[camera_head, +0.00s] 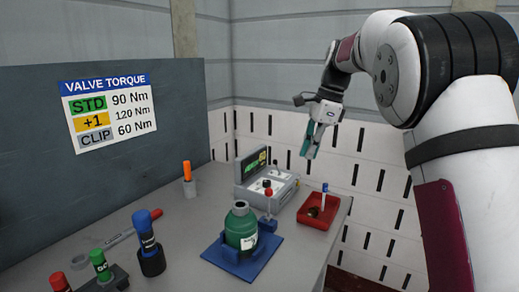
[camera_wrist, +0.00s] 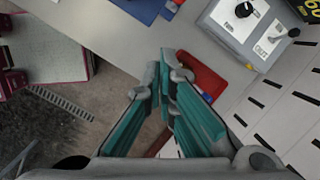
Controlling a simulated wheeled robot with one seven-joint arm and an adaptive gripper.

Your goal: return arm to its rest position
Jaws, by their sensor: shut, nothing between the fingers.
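My gripper (camera_head: 311,141) hangs at the end of my raised arm, above and behind the red tray at the right of the bench. Its teal fingers are shut with nothing between them. In the wrist view my gripper (camera_wrist: 166,62) points down over the bench edge, and its fingers hide part of the red tray (camera_wrist: 207,72).
A green cylinder (camera_head: 241,230) stands in a blue holder (camera_head: 243,262) on the grey bench (camera_head: 185,250). A control box (camera_head: 266,190) is behind it. Air around my gripper looks clear.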

